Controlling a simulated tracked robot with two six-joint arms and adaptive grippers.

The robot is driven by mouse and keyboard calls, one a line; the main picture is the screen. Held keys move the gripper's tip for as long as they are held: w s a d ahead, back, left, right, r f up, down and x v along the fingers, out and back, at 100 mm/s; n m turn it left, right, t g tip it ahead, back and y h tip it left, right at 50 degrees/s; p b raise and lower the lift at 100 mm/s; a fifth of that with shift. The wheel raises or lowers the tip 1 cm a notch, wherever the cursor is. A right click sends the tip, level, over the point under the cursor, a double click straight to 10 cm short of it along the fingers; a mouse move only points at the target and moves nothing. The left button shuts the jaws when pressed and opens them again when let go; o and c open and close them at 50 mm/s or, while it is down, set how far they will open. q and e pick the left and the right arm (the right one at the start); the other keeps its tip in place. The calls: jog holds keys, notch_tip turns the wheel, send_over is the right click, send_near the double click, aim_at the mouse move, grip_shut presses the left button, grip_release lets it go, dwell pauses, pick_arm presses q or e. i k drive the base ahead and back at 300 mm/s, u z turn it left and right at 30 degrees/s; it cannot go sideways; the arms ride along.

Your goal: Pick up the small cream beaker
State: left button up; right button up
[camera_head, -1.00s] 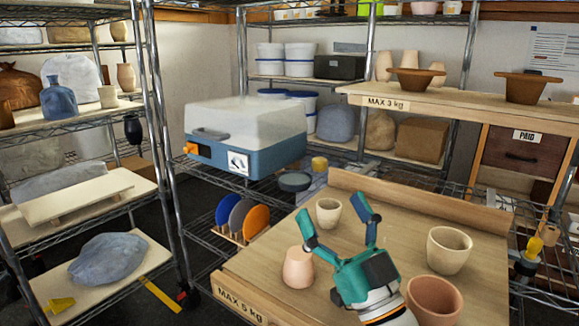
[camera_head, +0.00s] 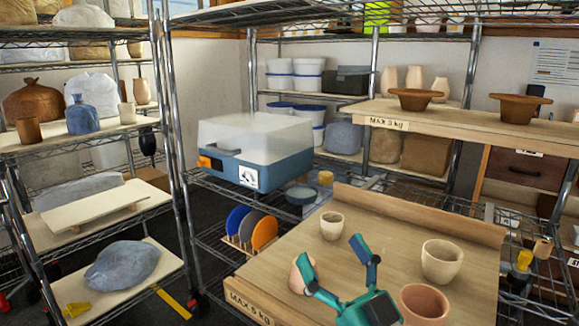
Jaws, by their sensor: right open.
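The small cream beaker (camera_head: 332,226) stands upright on the wooden board (camera_head: 400,216), towards its back left. A larger cream pot (camera_head: 441,262) stands to its right. My right gripper (camera_head: 332,258) is open and empty, its two teal fingers spread towards the small beaker and apart from it in the picture. The left finger partly covers a pink vase (camera_head: 295,279). A terracotta pot (camera_head: 423,304) stands right of the gripper, cut off by the lower edge. My left gripper is not in view.
The board has a raised wooden back edge (camera_head: 425,212) and a "MAX 5 kg" label at its front. Left of it stand coloured discs in a rack (camera_head: 250,232) and a blue box with a clear lid (camera_head: 255,152). A higher shelf (camera_head: 450,118) with terracotta bowls is behind.

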aim_at(332, 223)
jog(key=k, duration=0.85)
jog(key=z, duration=0.05)
